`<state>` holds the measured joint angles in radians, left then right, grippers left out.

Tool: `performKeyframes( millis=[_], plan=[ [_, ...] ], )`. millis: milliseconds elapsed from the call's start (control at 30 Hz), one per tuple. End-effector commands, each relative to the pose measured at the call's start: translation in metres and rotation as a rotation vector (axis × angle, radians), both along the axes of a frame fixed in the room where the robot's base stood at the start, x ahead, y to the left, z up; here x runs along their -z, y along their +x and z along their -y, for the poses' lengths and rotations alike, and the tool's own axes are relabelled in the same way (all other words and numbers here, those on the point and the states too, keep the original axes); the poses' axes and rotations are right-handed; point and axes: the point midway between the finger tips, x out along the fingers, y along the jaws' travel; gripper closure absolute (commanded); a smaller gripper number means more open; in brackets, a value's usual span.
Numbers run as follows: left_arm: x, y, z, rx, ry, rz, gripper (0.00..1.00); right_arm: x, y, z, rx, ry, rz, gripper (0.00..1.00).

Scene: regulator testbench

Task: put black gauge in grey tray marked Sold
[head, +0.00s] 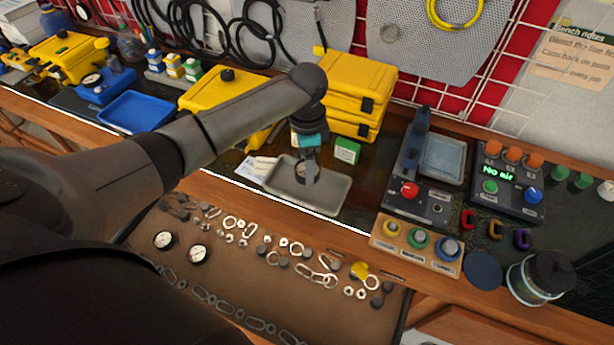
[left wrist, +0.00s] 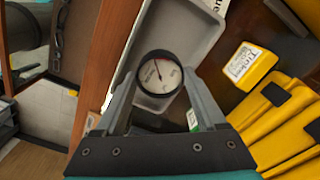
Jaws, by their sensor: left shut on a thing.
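A round gauge with a black rim and white dial (left wrist: 160,77) is between the fingers of my left gripper (left wrist: 162,82) in the left wrist view. My left gripper (head: 306,172) is shut on it, pointing down over a grey tray (head: 335,201) in the head view. The grey tray (left wrist: 196,42) lies behind the gauge in the left wrist view. I cannot tell whether the gauge touches the tray floor. A white card (head: 256,167) lies by the tray's left edge; its writing is unreadable here. My right gripper is not in view.
Stacked yellow cases (head: 358,85) and a small green box (head: 347,151) stand behind the tray. A blue tray (head: 135,111) is to the left. A control box (head: 424,190) stands to the right. Two more gauges (head: 198,254) lie in the open drawer (head: 240,285) in front.

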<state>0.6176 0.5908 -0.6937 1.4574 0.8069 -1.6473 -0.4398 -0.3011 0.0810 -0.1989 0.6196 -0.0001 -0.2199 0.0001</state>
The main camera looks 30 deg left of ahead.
Motion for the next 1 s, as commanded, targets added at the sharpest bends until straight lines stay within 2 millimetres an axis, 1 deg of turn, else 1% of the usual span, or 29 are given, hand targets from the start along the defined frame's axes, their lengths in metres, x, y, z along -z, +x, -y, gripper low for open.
performKeyframes(
  millis=[167,300,367,633,767,800,1000],
  plan=[
    [0.014,0.000,0.000,0.001,0.001,-0.001,0.98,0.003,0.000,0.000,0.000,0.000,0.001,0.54],
    [0.037,-0.001,0.000,-0.001,0.002,-0.003,0.98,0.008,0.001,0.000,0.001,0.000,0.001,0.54],
    [0.044,0.000,0.000,-0.001,0.000,-0.001,0.98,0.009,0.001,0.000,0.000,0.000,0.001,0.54],
    [0.045,0.000,0.000,0.000,0.001,0.001,0.98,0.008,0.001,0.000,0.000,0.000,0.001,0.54],
    [0.048,0.000,0.000,0.000,0.001,0.001,0.98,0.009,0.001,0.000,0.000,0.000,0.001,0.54],
    [0.048,0.000,0.000,0.000,0.001,0.000,0.24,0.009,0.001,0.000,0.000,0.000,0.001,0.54],
    [0.048,0.000,0.000,0.000,0.001,0.000,0.02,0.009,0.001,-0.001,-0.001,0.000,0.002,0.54]
  ],
)
